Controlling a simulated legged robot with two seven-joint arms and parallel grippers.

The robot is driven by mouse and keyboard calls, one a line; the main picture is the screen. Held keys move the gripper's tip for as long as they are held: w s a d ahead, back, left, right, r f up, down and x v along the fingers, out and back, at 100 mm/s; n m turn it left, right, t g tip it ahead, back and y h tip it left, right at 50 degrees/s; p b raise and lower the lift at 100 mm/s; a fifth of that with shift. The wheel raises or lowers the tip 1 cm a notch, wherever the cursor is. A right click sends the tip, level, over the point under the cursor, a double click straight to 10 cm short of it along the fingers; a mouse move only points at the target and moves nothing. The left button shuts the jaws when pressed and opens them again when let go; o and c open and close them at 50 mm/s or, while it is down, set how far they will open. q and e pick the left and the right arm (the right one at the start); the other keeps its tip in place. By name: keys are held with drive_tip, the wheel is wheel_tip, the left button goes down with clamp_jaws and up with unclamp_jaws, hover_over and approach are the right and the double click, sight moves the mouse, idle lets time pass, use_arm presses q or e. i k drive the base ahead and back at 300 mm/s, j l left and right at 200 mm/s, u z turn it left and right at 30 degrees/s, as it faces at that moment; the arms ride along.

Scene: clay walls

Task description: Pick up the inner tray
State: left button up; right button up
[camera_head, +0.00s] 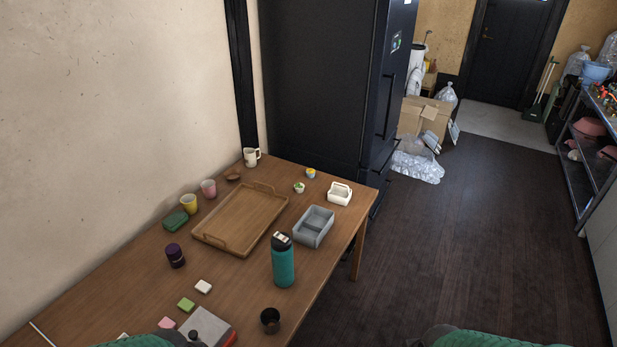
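A grey rectangular bin (300,237) stands near the right edge of the wooden table, with a grey divided insert (317,217) showing inside its rim; this looks like the inner tray. A larger flat wooden tray (236,232) with handles lies to its left, empty. I cannot tell for certain which one the task means. The teal bottle stands in front of the grey bin, close to its near left corner. Green parts of my arms show at the bottom edge, but neither gripper's fingers can be seen.
On the table (240,285) are a teal bottle (284,264), a dark cup (270,320), a white basket (339,196), a purple jar (175,256), a green box (176,221) and several cups. A black fridge (318,80) stands behind. The floor (480,240) to the right is clear.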

sight(341, 195)
drive_tip(key=i+l+u, duration=0.15)
drive_tip(key=u, duration=0.35)
drive_tip(key=i+l+u, duration=0.15)
drive_tip(key=u, duration=0.35)
drive_tip(key=i+l+u, duration=0.1)
drive_tip(key=l+u, duration=0.35)
drive_tip(key=j, duration=0.1)
